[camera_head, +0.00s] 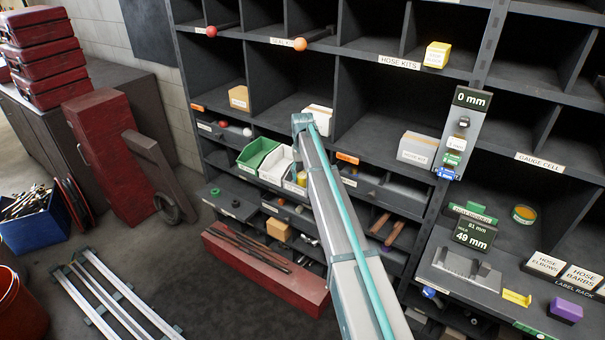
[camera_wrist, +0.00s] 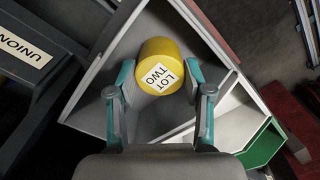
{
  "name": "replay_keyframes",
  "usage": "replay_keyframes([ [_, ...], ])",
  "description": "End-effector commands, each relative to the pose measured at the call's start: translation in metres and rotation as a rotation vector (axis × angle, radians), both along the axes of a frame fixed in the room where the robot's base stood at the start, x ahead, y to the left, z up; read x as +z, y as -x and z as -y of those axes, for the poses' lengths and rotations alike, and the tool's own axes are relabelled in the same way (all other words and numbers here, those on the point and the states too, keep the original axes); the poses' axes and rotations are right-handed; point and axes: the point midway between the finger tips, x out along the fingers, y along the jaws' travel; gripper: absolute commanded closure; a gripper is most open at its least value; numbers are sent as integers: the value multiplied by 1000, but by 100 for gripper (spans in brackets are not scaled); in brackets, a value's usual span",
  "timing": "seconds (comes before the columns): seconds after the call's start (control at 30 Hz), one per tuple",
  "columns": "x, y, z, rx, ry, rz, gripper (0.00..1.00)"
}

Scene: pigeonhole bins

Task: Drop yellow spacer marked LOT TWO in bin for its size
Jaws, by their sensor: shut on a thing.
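The yellow spacer (camera_wrist: 165,50) is a short cylinder with a white label reading LOT TWO, facing the wrist camera. My gripper (camera_wrist: 158,76) is shut on it, with one teal finger on each side. In the wrist view the spacer is over a pale-walled open bin (camera_wrist: 150,118); how far it is above the bin floor is hard to tell. In the head view a bit of the yellow spacer (camera_head: 301,179) shows beside my arm, which hides the gripper and much of that bin. A green bin (camera_head: 257,154) and a white bin (camera_head: 276,165) stand to its left.
Pigeonhole shelves surround the bins. A box (camera_head: 417,150) stands on the shelf to the right. A long red toolbox (camera_head: 265,268) lies on the floor below.

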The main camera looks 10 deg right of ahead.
Motion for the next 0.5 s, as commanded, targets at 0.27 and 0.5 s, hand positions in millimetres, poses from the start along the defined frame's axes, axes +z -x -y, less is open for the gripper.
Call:
replay_keyframes([
  [0.27, -2, 0, 0, 0, 0, 0, 92],
  [0.5, -3, 0, 0, 0, 0, 1, 24],
])
